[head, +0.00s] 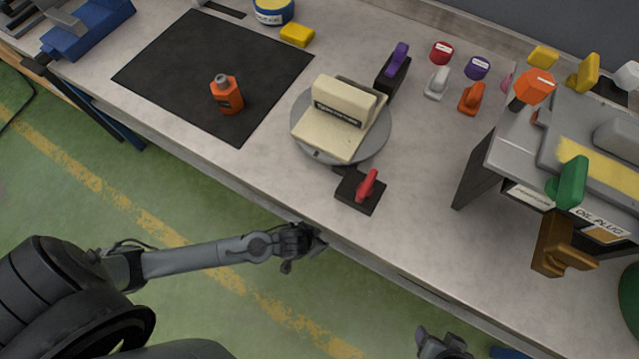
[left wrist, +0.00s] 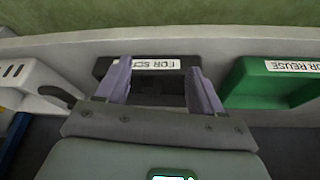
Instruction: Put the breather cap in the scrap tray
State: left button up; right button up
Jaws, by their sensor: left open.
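A black tray (left wrist: 150,64) shows in the left wrist view, its upside-down label reading "FOR SCR" before a finger covers the rest. My left gripper (left wrist: 162,85) is open, its fingers in front of this tray with nothing between them. In the head view my left gripper (head: 303,241) is at the bench's front edge. My right gripper (head: 440,345) is at the bottom edge, partly cut off. I cannot tell which part is the breather cap; candidates include an orange cap (head: 533,87), a red cap (head: 441,50) and a purple cap (head: 478,67).
A green "FOR REUSE" tray (left wrist: 268,82) is right of the black one; a white bin (left wrist: 38,85) is left. On the bench stand a turntable (head: 378,136) with a cream block (head: 340,115), a red-handled black block (head: 360,191), an orange bottle (head: 227,95) and a grey housing (head: 483,165).

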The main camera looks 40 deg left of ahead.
pick_arm(q)
jog(key=s+a+r, duration=0.3)
jog(key=r, duration=0.5)
jog(key=s+a+r+g, duration=0.1)
jog(key=s+a+r, duration=0.2)
jog(key=r, duration=0.6)
jog(key=shift+a+y, duration=0.25)
jog(key=shift+y, duration=0.05)
jog(key=shift+s, duration=0.1)
